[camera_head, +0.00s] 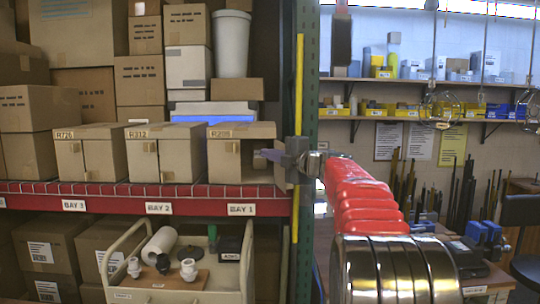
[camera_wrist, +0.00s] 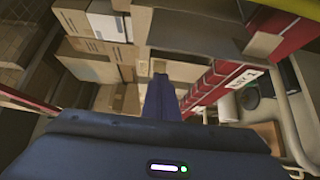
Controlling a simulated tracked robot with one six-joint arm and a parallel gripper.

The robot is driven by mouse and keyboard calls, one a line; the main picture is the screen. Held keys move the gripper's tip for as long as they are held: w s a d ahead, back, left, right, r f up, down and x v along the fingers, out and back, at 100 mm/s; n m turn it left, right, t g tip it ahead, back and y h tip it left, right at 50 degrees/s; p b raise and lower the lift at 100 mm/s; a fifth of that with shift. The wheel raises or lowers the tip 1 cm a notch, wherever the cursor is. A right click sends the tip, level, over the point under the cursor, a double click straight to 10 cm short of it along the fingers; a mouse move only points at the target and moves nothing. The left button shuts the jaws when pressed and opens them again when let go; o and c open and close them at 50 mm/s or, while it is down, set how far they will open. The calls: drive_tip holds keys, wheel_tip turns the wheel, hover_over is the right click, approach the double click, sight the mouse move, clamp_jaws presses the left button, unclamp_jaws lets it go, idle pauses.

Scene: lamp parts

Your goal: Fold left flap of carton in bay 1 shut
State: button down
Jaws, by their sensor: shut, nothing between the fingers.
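The bay 1 carton, labelled R208 (camera_head: 241,131), stands on the red-edged shelf in the head view. Its left flap (camera_head: 223,161) covers the left part of the front; I cannot tell whether it is fully flush. The right part of the front is open and dark, and a right flap stands out near the post, partly hidden by my wrist. My gripper (camera_head: 262,154) is shut and empty, pointing left in front of the opening. In the wrist view its fingers (camera_wrist: 159,79) are together, with the carton (camera_wrist: 196,31) beyond; contact with a flap is unclear.
Cartons R312 (camera_head: 166,130) and R726 (camera_head: 90,131) stand left of it. A green rack post (camera_head: 305,80) and yellow upright (camera_head: 299,75) are close by my wrist. The red shelf beam (camera_head: 150,199) runs below. A cart (camera_head: 180,296) with parts stands underneath.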

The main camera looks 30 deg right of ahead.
drive_tip(key=shift+s+r, duration=0.1)
drive_tip(key=shift+s, duration=0.05)
drive_tip(key=s+a+r+m+h, duration=0.2)
drive_tip(key=s+a+m+h, duration=0.5)
drive_tip(key=m, duration=0.4)
drive_tip(key=s+a+f+m+g+y, duration=0.1)
drive_tip(key=s+a+f+m+g, duration=0.2)
drive_tip(key=s+a+f, duration=0.4)
drive_tip(key=s+a+f+m+g+y, duration=0.1)
drive_tip(key=s+a+f+m+g, duration=0.2)
drive_tip(key=s+f, duration=1.2)
drive_tip(key=s+a+f+m+g+y, duration=0.2)
drive_tip(key=s+a+f+g, duration=0.4)
drive_tip(key=s+a+f, duration=0.6)
drive_tip(key=shift+s+a+m, duration=0.25)
drive_tip(key=shift+a+m, duration=0.15)
drive_tip(key=shift+a, duration=0.35)
drive_tip(key=shift+s, duration=0.1)
